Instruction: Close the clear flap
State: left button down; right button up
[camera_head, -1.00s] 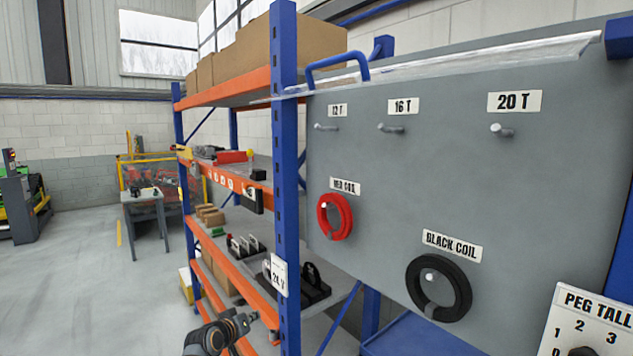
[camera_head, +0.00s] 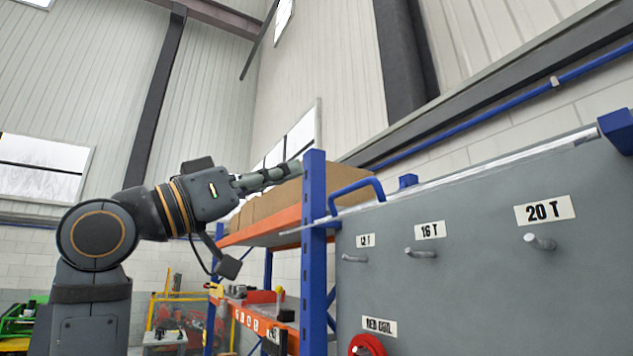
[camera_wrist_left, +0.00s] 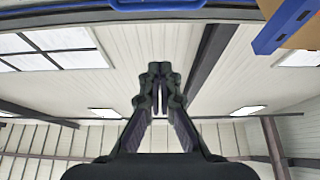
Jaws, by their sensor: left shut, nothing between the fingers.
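The clear flap (camera_head: 480,171) shows as a thin, see-through strip along the top edge of the grey peg board, seen almost edge-on, so it does not hang over the pegs. A blue handle (camera_head: 353,187) stands at its left end. My left gripper (camera_head: 298,167) is shut and empty, raised left of the handle, by the top of the blue rack post. In the left wrist view the shut fingers (camera_wrist_left: 158,76) point up toward the roof. A blue bar (camera_wrist_left: 155,4), which looks like the handle, crosses that view's top edge. My right gripper is not in view.
The grey board (camera_head: 470,270) carries pegs labelled 12 T, 16 T and 20 T, and a red coil (camera_head: 367,346) below. The rack's blue post (camera_head: 314,250) and cardboard boxes (camera_head: 265,205) stand close to my left gripper.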

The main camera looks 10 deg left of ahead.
pick_arm(q)
jog(key=s+r+p+x, duration=0.1)
jog(key=p+x, duration=0.4)
jog(key=x, duration=0.4)
jog(key=f, duration=0.1)
jog(key=w+f, duration=0.1)
jog(key=f, duration=0.1)
jog(key=f+p, duration=0.1)
jog(key=shift+w+d+f, duration=0.2)
jog(key=shift+d+f, duration=0.1)
jog(key=shift+d, duration=0.1)
jog(key=shift+d, duration=0.1)
